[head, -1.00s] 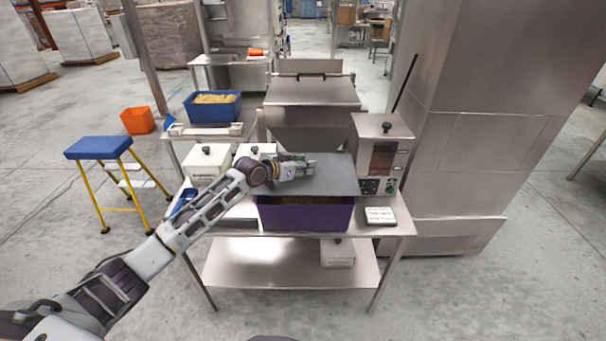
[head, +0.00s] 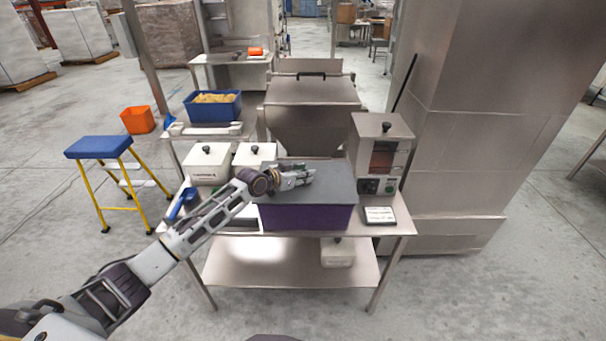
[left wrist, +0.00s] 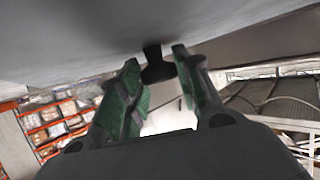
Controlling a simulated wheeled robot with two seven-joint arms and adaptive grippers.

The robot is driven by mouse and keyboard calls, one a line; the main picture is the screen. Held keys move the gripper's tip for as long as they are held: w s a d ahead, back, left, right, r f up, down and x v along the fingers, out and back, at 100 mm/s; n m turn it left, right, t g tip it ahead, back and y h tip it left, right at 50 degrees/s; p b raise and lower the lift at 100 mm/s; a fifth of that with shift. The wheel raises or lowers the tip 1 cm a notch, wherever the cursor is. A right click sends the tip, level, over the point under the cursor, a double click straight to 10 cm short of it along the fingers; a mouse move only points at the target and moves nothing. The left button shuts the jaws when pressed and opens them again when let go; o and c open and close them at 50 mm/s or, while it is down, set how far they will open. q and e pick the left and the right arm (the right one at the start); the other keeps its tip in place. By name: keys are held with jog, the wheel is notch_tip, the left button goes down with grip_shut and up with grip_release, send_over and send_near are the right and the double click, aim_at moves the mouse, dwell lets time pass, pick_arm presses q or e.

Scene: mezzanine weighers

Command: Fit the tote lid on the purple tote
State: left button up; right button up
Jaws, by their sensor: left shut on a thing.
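The purple tote (head: 305,218) stands on the steel table in the head view. The flat grey tote lid (head: 335,185) lies level over its top, its front edge lined up with the tote's front rim. No gap shows at the front; the back rim is hidden, so I cannot tell if it is fully seated. My left gripper (head: 308,176) is above the lid, shut on its knob. In the left wrist view, the dark knob (left wrist: 155,66) is between the green-padded fingers, and the lid (left wrist: 90,40) fills the top. My right gripper is not in view.
White lidded bins (head: 207,165) and a blue scoop (head: 181,204) are left. A steel hopper (head: 312,110) stands behind. A blue step stool (head: 98,148) is on the floor left.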

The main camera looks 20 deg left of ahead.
pick_arm(q)
jog(key=o, duration=1.2)
jog(key=shift+f, duration=0.1)
jog(key=shift+b+v, duration=0.4)
jog(key=shift+v, duration=5.65)
